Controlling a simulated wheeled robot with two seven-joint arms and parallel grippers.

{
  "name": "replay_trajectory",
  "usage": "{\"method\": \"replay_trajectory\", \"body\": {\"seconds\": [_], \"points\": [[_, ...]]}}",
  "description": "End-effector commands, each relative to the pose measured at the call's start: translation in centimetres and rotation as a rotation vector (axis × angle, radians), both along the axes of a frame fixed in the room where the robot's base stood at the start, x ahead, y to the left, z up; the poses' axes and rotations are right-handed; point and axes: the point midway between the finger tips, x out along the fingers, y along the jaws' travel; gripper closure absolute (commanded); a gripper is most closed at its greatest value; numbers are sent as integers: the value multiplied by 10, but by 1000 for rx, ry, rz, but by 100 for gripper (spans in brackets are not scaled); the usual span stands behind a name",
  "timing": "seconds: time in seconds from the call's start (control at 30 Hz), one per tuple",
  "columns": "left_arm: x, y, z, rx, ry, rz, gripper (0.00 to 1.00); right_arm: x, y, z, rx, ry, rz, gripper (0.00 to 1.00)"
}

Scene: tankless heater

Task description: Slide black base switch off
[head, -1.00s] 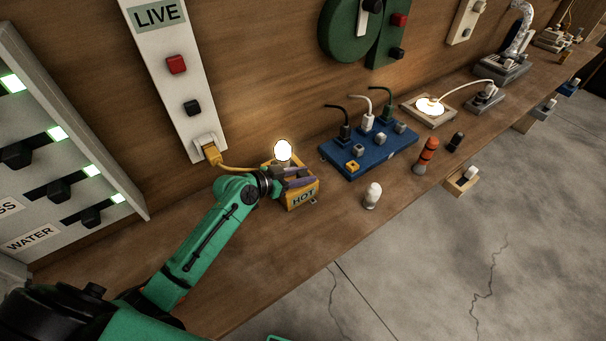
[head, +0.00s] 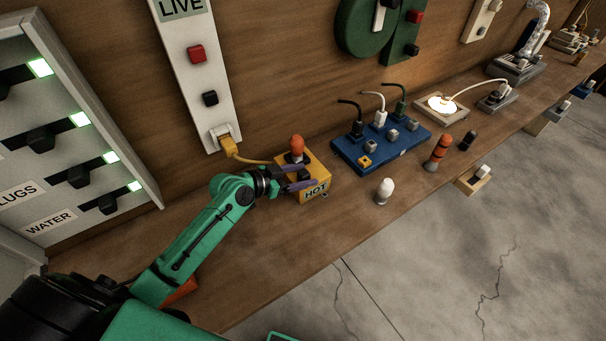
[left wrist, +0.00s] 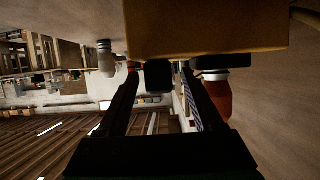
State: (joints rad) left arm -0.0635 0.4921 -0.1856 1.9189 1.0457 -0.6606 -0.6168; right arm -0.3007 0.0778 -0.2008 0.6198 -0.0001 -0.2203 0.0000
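The yellow base (head: 318,172) marked HOT stands on the workbench, with an orange, unlit bulb (head: 297,145) upright on it. My left gripper (head: 300,179) is at the base's near left side, its purple fingertips spread apart. In the left wrist view the yellow base (left wrist: 205,25) fills the top, and the orange bulb (left wrist: 217,98) is to the right. The black switch (left wrist: 158,75) sits between the two fingers (left wrist: 158,85), with gaps on both sides. Its exact slide position is hard to tell. My right gripper is not in view.
A yellow cord (head: 245,158) runs from the LIVE panel (head: 208,104) to the base. A loose white bulb (head: 385,191) and a blue socket block (head: 367,158) stand to the right. The bench front is clear below the base.

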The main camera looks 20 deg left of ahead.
Motion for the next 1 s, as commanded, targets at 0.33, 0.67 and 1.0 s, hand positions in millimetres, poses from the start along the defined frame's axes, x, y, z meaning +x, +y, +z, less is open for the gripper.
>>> {"method": "replay_trajectory", "body": {"seconds": [0.33, 0.67, 1.0], "points": [[-7, 6, 2, 0, 0, 0, 32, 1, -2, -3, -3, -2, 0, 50], [-60, 49, 25, 3, 4, -1, 32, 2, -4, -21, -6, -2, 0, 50], [-102, 84, 53, -2, 1, 0, 32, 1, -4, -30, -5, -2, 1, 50]]}}
